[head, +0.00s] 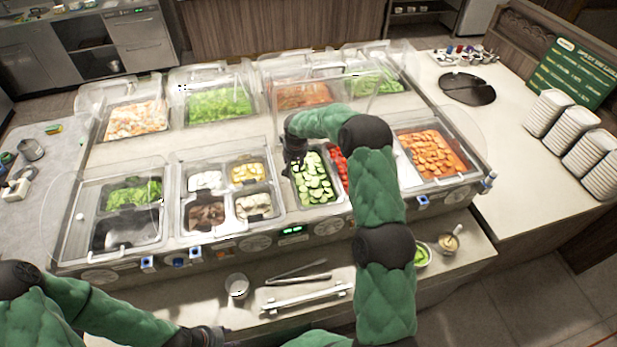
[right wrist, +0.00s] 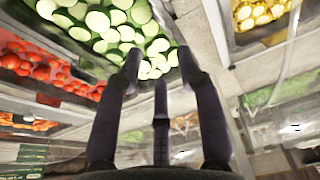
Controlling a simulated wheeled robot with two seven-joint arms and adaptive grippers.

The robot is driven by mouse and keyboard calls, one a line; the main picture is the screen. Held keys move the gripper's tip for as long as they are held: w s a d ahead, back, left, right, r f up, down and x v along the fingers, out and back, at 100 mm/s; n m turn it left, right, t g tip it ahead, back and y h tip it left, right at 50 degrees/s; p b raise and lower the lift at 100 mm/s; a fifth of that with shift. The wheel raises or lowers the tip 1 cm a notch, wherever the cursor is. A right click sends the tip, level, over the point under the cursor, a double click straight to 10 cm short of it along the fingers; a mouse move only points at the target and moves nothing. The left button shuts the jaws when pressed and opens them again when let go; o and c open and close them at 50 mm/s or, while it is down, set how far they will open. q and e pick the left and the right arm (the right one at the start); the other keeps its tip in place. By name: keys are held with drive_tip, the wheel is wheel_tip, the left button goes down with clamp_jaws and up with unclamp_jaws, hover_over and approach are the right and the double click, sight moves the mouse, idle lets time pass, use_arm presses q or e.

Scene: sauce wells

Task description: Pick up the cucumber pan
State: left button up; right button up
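The cucumber pan (head: 312,181), full of pale green slices with dark rims, sits in the front middle of the counter. It also shows at the top of the right wrist view (right wrist: 100,27). My right gripper (head: 289,160) is over the pan's left edge, partly hidden by my wrist. In the right wrist view its fingers (right wrist: 160,62) are spread apart with nothing visible between them. One fingertip overlaps the cucumber and the other lies past the pan's edge. I cannot tell whether they touch the rim. My left gripper (head: 205,337) is low at the bottom edge, its fingers unclear.
A tomato pan (head: 339,165) adjoins the cucumber on the right. A pan of orange slices (head: 432,153) lies farther right, and small egg and mushroom wells (head: 248,173) lie left. Clear lids stand around the wells. Tongs (head: 298,279) and a cup (head: 237,286) lie on the front ledge.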

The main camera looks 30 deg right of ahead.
drive_tip(key=p+x, duration=0.1)
drive_tip(key=x, duration=0.4)
drive_tip(key=shift+s+a+f, duration=0.1)
drive_tip(key=shift+a+f, duration=0.05)
drive_tip(key=shift+f, duration=0.05)
drive_tip(key=p+x, duration=0.1)
drive_tip(key=x, duration=0.2)
drive_tip(key=shift+a+p, duration=0.2)
drive_tip(key=shift+p, duration=0.1)
drive_tip(key=shift+f, duration=0.4)
clamp_jaws()
drive_tip(key=shift+w+d+r, duration=0.15)
drive_tip(key=shift+w, duration=0.1)
